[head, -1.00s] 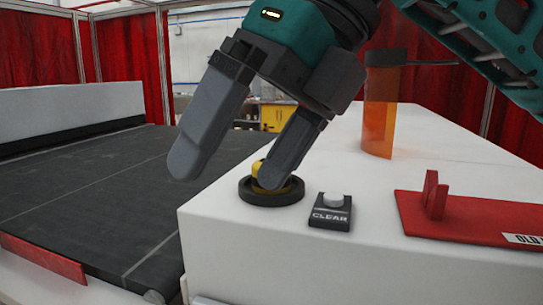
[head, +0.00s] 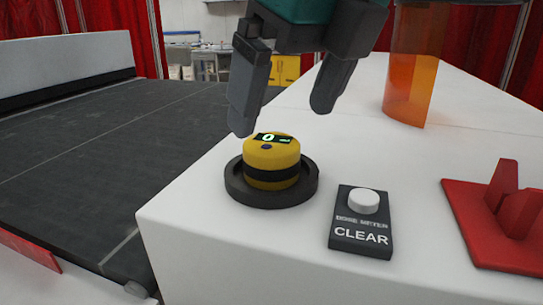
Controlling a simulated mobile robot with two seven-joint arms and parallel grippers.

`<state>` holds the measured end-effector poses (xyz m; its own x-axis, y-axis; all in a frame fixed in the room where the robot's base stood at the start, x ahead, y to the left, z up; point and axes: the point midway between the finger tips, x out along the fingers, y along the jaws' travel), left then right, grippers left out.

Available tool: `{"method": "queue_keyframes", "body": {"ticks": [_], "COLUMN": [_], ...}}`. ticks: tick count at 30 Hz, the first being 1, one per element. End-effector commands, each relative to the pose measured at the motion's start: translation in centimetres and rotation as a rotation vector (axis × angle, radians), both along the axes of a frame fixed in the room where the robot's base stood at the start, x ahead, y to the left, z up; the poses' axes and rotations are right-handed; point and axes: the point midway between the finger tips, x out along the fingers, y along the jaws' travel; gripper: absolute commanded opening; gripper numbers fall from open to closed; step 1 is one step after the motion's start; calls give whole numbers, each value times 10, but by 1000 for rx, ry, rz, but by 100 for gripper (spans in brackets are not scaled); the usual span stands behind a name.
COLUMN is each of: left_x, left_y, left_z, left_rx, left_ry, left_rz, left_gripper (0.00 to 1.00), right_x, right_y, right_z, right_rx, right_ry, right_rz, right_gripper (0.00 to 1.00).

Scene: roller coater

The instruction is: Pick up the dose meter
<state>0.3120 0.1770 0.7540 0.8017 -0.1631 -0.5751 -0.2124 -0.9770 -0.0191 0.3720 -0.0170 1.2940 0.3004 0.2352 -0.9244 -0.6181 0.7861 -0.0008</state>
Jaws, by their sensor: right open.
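The dose meter (head: 271,161) is a small yellow round device with a black band and a lit green display on top. It sits upright in a round black holder (head: 236,184) on the white housing. My right gripper (head: 283,118) is open and empty, fingers pointing down. Its left fingertip is close above the meter's upper left side, and its right finger is farther back and to the right. I cannot tell whether any finger touches the meter. My left gripper is not in view.
A black block labelled CLEAR with a white button (head: 363,201) stands right of the holder. A red plate with an upright bracket (head: 515,210) lies farther right. An orange translucent panel (head: 411,70) stands behind. A dark conveyor belt (head: 80,150) runs along the left.

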Motion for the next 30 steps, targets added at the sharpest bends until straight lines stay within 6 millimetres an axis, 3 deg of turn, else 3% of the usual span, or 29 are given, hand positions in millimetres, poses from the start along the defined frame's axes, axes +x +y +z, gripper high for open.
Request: {"method": "queue_keyframes", "body": {"ticks": [12, 21, 30], "left_x": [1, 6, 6], "left_y": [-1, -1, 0], "left_z": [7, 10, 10], "left_rx": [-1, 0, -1], "left_ry": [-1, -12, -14], "left_rz": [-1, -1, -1], "left_gripper": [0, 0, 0], "right_x": [13, 15, 15], "right_y": [13, 14, 14], "right_z": [-46, -51, -51], "right_rx": [1, 2, 2], "right_ry": [3, 1, 1], "right_rz": [2, 2, 2], "right_gripper": [94, 94, 67]}}
